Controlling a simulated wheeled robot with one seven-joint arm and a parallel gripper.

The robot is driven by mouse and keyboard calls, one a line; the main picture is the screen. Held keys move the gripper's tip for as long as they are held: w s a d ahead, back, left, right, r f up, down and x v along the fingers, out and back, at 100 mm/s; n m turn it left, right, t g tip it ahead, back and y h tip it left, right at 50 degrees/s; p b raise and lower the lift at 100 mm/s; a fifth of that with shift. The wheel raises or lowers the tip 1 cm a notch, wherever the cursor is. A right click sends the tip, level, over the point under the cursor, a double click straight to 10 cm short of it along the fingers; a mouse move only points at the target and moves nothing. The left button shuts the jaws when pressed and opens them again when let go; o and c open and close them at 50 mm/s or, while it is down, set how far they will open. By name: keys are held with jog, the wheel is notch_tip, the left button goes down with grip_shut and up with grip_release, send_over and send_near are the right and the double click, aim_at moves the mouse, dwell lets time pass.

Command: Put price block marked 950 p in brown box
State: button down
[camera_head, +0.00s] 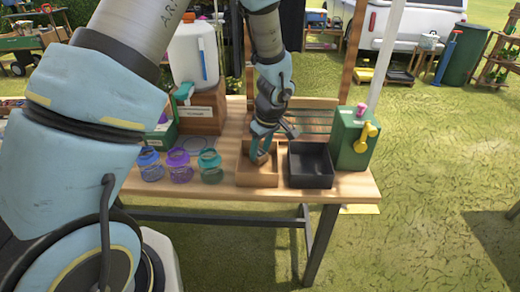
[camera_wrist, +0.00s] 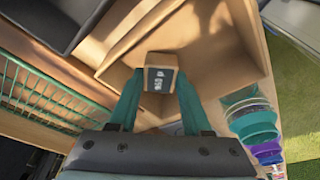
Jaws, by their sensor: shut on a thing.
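The price block (camera_wrist: 158,80) is a small tan block with a dark label reading 950 p in the wrist view. My gripper (camera_wrist: 158,88) is shut on it, with a teal finger on each side. The brown box (camera_head: 241,170) is an open wooden box near the front right of the table. In the head view my gripper (camera_head: 262,155) points down into its opening. The box's inner walls (camera_wrist: 222,45) surround the block in the wrist view. Whether the block touches the box floor I cannot tell.
A black box (camera_head: 311,179) stands right beside the brown box; a green box with a yellow tap (camera_head: 350,140) stands further right. Jars with blue, purple and teal lids (camera_head: 180,166) stand left. A white dispenser (camera_head: 193,60) sits behind them on a wooden stand.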

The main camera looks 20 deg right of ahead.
jog(key=shift+f, duration=0.2)
jog(key=shift+f, duration=0.2)
jog(key=shift+c, duration=1.8)
grip_release()
jog(key=shift+r, duration=0.1)
jog(key=shift+r, duration=0.2)
jog(key=a+b+v, duration=0.1)
jog(key=b+v, duration=0.1)
jog(key=v, duration=0.9)
jog(key=shift+s+d+r, duration=0.15)
jog(key=shift+d+r, duration=0.25)
jog(key=shift+d, duration=0.05)
